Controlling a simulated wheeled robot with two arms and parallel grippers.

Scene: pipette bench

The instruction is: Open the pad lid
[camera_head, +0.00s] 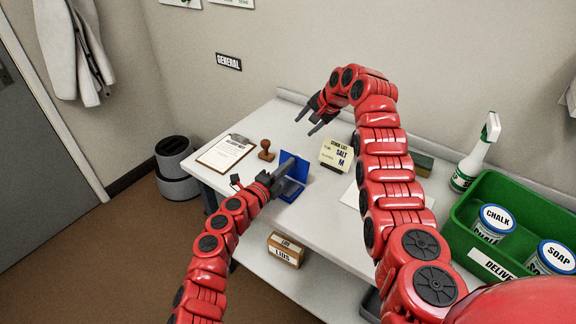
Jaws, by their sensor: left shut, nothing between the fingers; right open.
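The blue stamp pad (291,191) sits near the front edge of the white table. Its blue lid (299,169) stands raised at the back of the base. My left gripper (289,163) is shut and empty, with its fingertips at the lid and over the base; I cannot tell whether they touch the lid. The gripper hides part of the pad. My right gripper (317,119) is open and empty, above the table behind the pad and apart from it.
A green crate (462,233) with tins and a spray bottle (477,153) are at the right. A box (286,250) is on the lower shelf.

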